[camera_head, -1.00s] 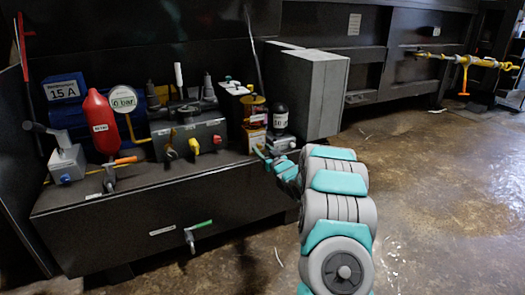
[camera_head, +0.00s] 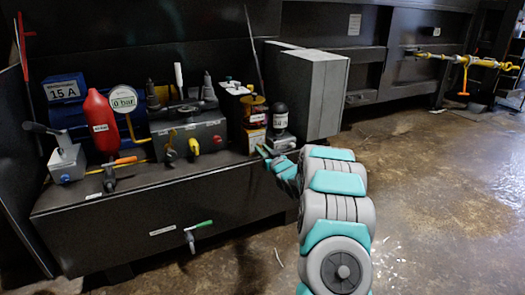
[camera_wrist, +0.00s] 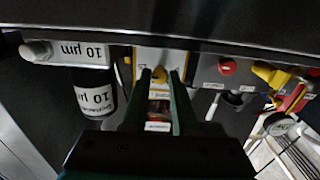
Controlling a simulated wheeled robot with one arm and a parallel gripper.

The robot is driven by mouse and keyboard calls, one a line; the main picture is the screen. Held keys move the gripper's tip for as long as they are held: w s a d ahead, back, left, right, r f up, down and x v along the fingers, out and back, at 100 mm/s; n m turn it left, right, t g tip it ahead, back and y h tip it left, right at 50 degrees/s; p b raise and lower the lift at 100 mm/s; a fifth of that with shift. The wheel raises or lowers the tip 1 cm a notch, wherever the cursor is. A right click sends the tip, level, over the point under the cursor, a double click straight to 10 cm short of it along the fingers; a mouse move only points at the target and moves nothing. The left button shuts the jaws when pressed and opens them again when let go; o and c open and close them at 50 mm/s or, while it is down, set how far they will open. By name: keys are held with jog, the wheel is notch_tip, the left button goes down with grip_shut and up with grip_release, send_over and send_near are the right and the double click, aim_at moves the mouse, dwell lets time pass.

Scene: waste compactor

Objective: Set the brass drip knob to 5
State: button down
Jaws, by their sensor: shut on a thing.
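The brass drip knob (camera_wrist: 160,73) shows in the wrist view as a small golden shape on a pale block. The tips of my gripper (camera_wrist: 160,76) are on either side of it, shut on it. Its setting cannot be read. In the head view my gripper (camera_head: 265,153) reaches the front of the amber-and-black unit (camera_head: 254,113) from the lower right. The knob itself cannot be made out there.
The dark grey box (camera_head: 315,95) is just right of the units. A red bottle (camera_head: 99,122), gauge (camera_head: 123,98) and valve block (camera_head: 188,135) stand left. Floor at right is clear.

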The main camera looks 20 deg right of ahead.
jog(key=shift+f, duration=0.1)
dwell(0.3)
jog(key=n+b, duration=0.9)
jog(key=n, duration=0.2)
jog(key=shift+f, duration=0.1)
jog(key=n, duration=1.2)
jog(key=shift+n, duration=0.4)
jog(key=c, duration=0.7)
grip_release()
